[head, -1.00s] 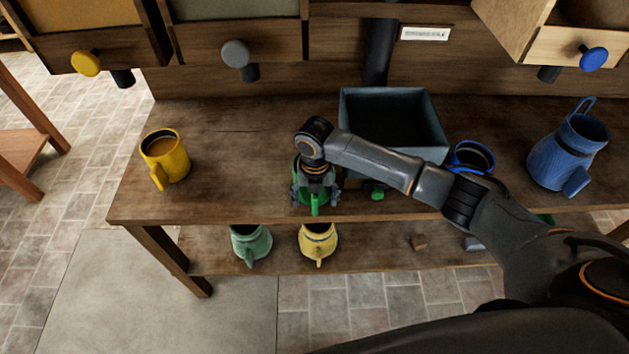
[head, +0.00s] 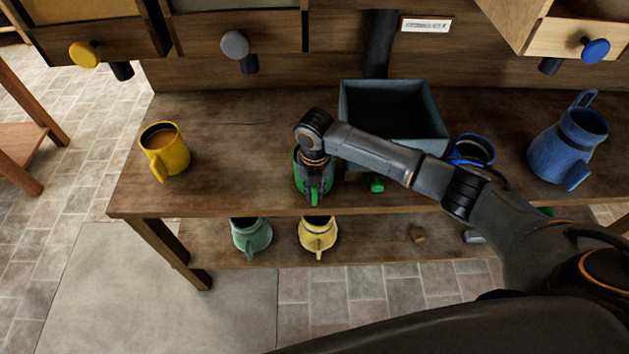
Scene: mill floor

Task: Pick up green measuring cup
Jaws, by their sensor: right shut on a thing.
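The green measuring cup (head: 315,198) is on the wooden table near its front edge. Its handle points toward me, and most of its body is hidden by my gripper. My right gripper (head: 314,182) comes down on it from above and is shut on it. I cannot tell whether the cup is clear of the table top. My left gripper is not in view.
A grey bin (head: 392,110) stands behind, with a small green object (head: 376,185) before it. A yellow cup (head: 165,152) stands left, a blue cup (head: 473,149) and blue pitcher (head: 567,140) right. Green (head: 251,236) and yellow (head: 318,237) jugs sit on the lower shelf.

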